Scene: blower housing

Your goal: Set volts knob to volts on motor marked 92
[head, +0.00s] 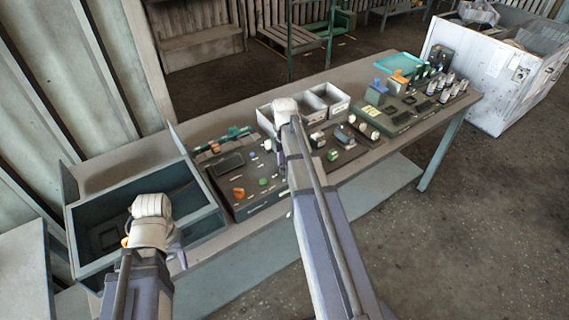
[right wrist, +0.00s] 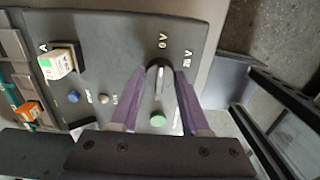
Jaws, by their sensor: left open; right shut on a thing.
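The volts knob (right wrist: 159,80) is on the dark control panel (right wrist: 205,40), with a pale bar running roughly up and down the right wrist picture. White labels, "0 V" and another ending in V, sit beyond it. My right gripper (right wrist: 158,78) is shut on the knob, a purple finger on each side. In the head view the right arm hides this grip. Several small motors (head: 342,138) stand right of that panel; I cannot read any number on them. My left gripper (head: 178,252) is open and empty, in front of the grey bin.
The panel also carries a green button (right wrist: 158,119), a blue knob (right wrist: 73,97) and orange parts (head: 239,192). A grey open bin (head: 88,217) is at the left. White trays (head: 338,101) stand behind the motors. Another panel (head: 395,120) fills the right of the table.

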